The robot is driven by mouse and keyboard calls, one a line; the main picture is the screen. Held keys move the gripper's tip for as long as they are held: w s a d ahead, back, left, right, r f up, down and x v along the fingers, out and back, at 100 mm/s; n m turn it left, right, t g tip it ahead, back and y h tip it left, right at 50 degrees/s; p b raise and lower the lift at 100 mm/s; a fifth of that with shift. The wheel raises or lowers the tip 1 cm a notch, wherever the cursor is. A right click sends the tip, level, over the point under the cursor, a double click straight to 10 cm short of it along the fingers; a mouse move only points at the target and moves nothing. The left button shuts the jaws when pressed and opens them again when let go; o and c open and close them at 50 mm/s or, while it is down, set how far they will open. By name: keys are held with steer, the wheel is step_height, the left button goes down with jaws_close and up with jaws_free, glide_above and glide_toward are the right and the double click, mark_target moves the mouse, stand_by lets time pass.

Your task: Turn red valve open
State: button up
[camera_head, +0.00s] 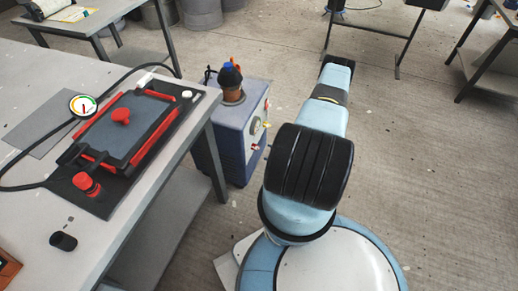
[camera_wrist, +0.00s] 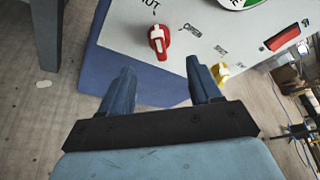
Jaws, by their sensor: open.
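The red valve (camera_wrist: 159,40) is a small red knob with a white stripe on a light panel, in the upper middle of the wrist view. Lettering ending in "UT" is printed beside it, and "OPEN" appears to be printed to its right. My gripper (camera_wrist: 162,82) is open and empty, its two blue-grey fingers apart. The valve shows just beyond and between the fingertips, with no visible contact. In the head view the blue pump cabinet (camera_head: 230,143) stands beside the table, with a small red part (camera_head: 254,147) on its panel.
A yellow knob (camera_wrist: 219,73) and a red switch (camera_wrist: 283,38) sit right of the valve, below a partly cut-off gauge (camera_wrist: 240,3). The table (camera_head: 205,125) holds a black mould with red clamps (camera_head: 120,130) and a round gauge (camera_head: 83,105). Open floor (camera_head: 400,150) lies right of my arm.

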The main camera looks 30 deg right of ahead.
mark_target(258, 148)
steer(key=x, duration=0.8)
steer(key=shift+w, duration=0.1)
